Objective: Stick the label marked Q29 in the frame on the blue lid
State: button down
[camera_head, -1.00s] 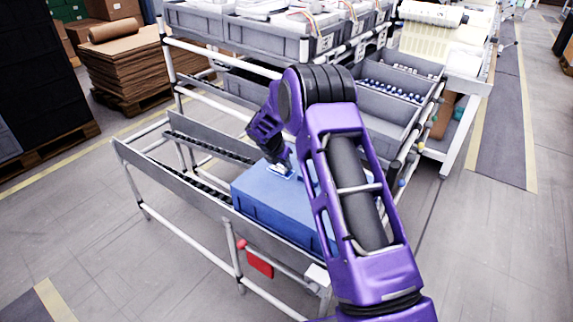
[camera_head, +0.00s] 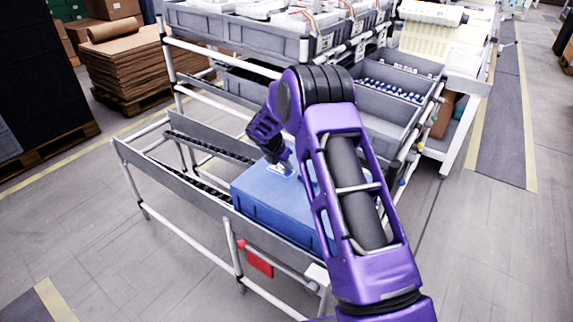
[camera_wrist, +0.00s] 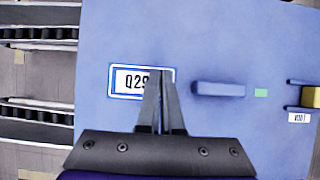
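The blue lid (camera_wrist: 215,130) covers a blue box that sits on the roller rack; the lid's top also shows in the head view (camera_head: 256,190). The white label marked Q29 (camera_wrist: 126,82) lies in the blue-edged frame (camera_wrist: 112,93) on the lid, and looks flat and straight there in the wrist view. My gripper (camera_wrist: 160,78) is over the right end of the label, its two fingers close together with their tips at the label. The fingers hide the label's right part. I cannot tell whether the tips still pinch it.
A raised blue bar (camera_wrist: 218,89) and a small green patch (camera_wrist: 261,93) are on the lid right of the frame. Farther right is a small label (camera_wrist: 299,118) beside a yellowish piece (camera_wrist: 311,97). Rack rollers (camera_wrist: 38,33) run at left. Grey bins (camera_head: 262,40) stand behind.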

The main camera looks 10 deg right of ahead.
jog(key=c, duration=1.5)
grip_release()
jog(key=shift+f, duration=0.1)
jog(key=shift+c, duration=0.2)
jog(key=o, duration=0.5)
jog(key=shift+o, duration=0.2)
jog(key=p+v, duration=0.2)
jog(key=v, duration=1.5)
jog(key=shift+p, duration=0.3)
jog(key=shift+s+a+r, duration=0.1)
jog(key=shift+r, duration=0.1)
